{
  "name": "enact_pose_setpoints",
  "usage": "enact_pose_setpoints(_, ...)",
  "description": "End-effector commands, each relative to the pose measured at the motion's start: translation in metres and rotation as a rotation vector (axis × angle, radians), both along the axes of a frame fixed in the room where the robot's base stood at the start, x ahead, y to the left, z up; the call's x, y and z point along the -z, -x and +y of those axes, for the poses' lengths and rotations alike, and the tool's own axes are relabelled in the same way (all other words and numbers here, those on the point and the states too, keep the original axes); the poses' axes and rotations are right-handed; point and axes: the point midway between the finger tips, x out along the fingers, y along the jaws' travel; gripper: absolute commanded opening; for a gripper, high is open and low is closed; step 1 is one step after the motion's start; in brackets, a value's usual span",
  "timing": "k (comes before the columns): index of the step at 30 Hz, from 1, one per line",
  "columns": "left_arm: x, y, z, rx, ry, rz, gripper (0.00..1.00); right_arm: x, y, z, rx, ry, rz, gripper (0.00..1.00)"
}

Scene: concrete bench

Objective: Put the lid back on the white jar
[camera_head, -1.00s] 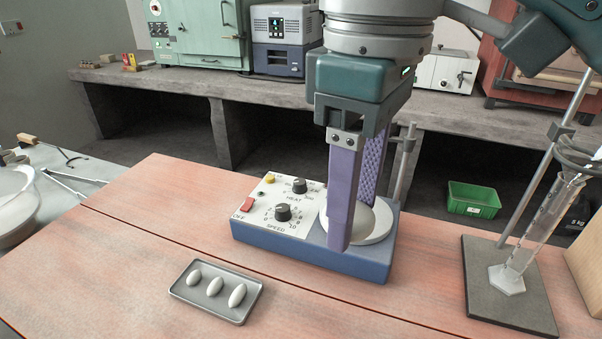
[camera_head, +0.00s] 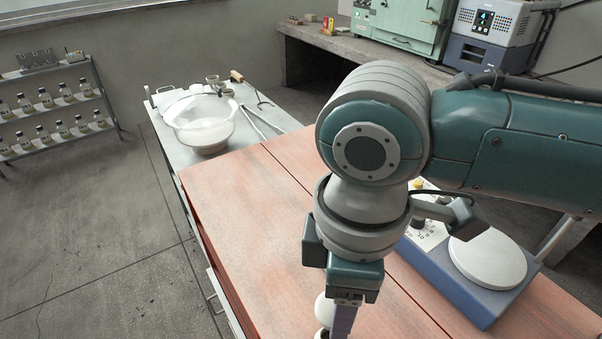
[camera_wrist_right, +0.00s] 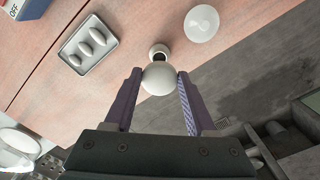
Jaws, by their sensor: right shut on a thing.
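My right gripper (camera_wrist_right: 157,100) is shut on a white, round, smooth-topped thing, which looks like the lid (camera_wrist_right: 159,78), between its two purple fingers. In the head view the gripper (camera_head: 340,325) points down at the bottom edge, and the lid (camera_head: 323,308) shows left of a finger. A small round opening with a pale rim and dark inside, seemingly the white jar (camera_wrist_right: 159,50), shows just beyond the lid in the right wrist view. The lid overlaps part of it; I cannot tell whether they touch. The jar's body is mostly hidden. My left gripper is not in view.
A grey tray (camera_wrist_right: 65,52) with three white egg-shaped pieces and a pale round dish-like thing (camera_wrist_right: 201,24) stand nearby on the wooden bench top. The blue hotplate stirrer (camera_head: 435,265) is at right. A large bowl (camera_head: 203,122) stands on the side table. The bench edge is close.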

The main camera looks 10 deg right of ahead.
Motion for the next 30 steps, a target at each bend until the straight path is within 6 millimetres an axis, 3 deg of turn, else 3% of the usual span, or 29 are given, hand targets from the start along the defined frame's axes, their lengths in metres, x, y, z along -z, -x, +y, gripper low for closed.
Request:
enact_pose_setpoints(8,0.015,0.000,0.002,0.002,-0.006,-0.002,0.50,0.014,0.000,0.000,-0.003,0.000,-0.001,0.04)
enact_pose_setpoints(20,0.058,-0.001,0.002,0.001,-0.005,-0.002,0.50,0.048,0.000,0.000,-0.002,0.001,-0.002,0.04)
enact_pose_setpoints(30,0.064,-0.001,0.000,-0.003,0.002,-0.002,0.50,0.065,0.000,0.000,-0.002,0.000,0.000,0.04)
